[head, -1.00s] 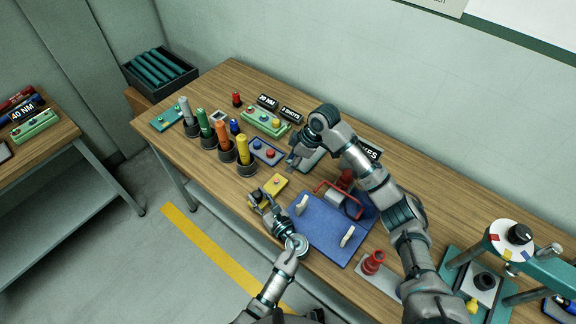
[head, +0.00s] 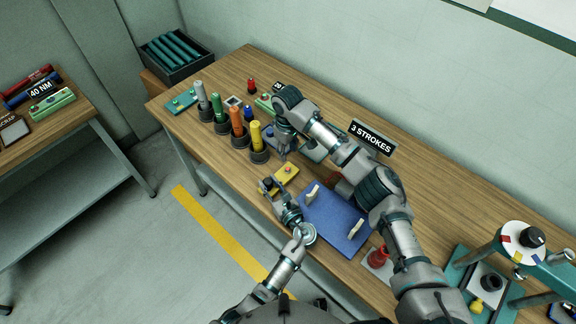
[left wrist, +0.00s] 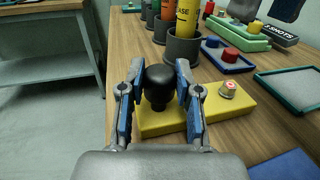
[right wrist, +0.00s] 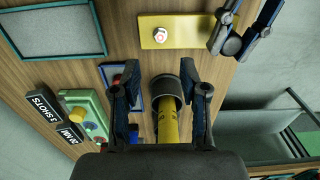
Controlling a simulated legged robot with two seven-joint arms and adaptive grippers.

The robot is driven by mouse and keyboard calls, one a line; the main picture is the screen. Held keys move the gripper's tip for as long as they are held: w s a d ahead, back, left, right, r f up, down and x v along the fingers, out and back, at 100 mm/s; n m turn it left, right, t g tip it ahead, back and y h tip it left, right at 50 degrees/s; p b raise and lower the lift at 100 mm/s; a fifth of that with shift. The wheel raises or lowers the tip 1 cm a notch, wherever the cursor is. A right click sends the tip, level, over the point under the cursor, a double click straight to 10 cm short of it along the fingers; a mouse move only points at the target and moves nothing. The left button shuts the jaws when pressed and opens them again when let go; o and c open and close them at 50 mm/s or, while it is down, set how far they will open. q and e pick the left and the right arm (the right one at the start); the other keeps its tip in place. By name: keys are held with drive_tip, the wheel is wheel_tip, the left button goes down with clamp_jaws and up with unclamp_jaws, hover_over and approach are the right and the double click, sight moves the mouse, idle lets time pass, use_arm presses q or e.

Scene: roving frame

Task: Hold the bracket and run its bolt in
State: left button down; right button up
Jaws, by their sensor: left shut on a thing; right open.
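The yellow bracket (head: 287,174) lies on the wooden bench. It has a black knob (left wrist: 158,86) at one end and a small red-topped bolt (left wrist: 228,90) standing on it. My left gripper (head: 267,187) is shut on the black knob, one finger on each side in the left wrist view (left wrist: 157,95). My right gripper (head: 281,150) is open, beside the yellow driver (head: 256,136), which stands upright in a dark cup. In the right wrist view the yellow driver (right wrist: 169,125) shows between the open fingers (right wrist: 160,85); I cannot tell if they touch it.
Orange (head: 237,122), green (head: 218,107) and grey (head: 201,95) drivers stand in cups in a row beyond the yellow one. A blue mat (head: 330,222) with white pegs lies nearer me. A "3 STROKES" sign (head: 372,138) stands behind my right arm.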

sight(288, 169)
wheel_tip(288, 169, down, 10)
drive_tip(key=shift+r, duration=0.2)
clamp_jaws()
